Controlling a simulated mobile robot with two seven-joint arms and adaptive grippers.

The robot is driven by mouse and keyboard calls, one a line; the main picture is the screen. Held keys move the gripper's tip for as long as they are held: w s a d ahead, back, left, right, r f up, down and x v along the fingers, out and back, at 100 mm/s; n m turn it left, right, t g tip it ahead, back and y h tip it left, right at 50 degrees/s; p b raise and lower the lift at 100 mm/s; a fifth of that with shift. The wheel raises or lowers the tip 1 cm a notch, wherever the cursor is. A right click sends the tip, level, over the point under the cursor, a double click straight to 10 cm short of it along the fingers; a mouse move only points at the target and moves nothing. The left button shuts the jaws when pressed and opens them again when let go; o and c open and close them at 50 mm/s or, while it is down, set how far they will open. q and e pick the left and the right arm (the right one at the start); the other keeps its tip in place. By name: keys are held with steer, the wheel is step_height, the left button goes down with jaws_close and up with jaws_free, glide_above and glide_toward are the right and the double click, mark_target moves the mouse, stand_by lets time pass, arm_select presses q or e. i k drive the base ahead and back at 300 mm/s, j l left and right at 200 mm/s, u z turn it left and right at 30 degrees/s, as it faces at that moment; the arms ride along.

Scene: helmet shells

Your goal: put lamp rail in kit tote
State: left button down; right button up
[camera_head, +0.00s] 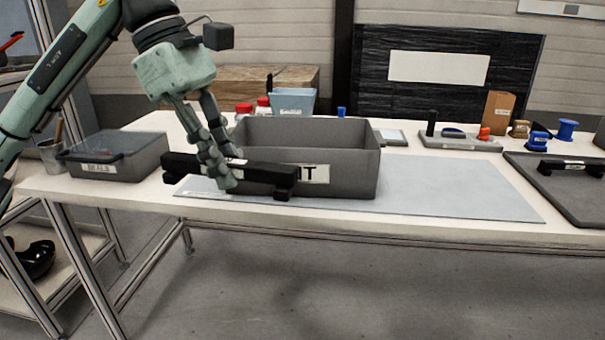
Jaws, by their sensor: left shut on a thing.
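The lamp rail is a black bar (264,174) with small blocks at its ends. It is in front of the kit tote's near wall, partly covering the tote's label. My left gripper (222,178) is shut on the bar left of its middle. The kit tote (345,170) is a dark grey open box on the table, with a white label ending in "IT". Its inside floor is hidden by the near wall. A similar black bar (575,165) with a white label lies on a grey tray at the right. My right gripper is not in view.
A grey mat (450,190) lies clear to the right, before a dark tray (550,195) and several small parts.

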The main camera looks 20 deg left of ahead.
mark_target(301, 184)
steer(key=i, duration=1)
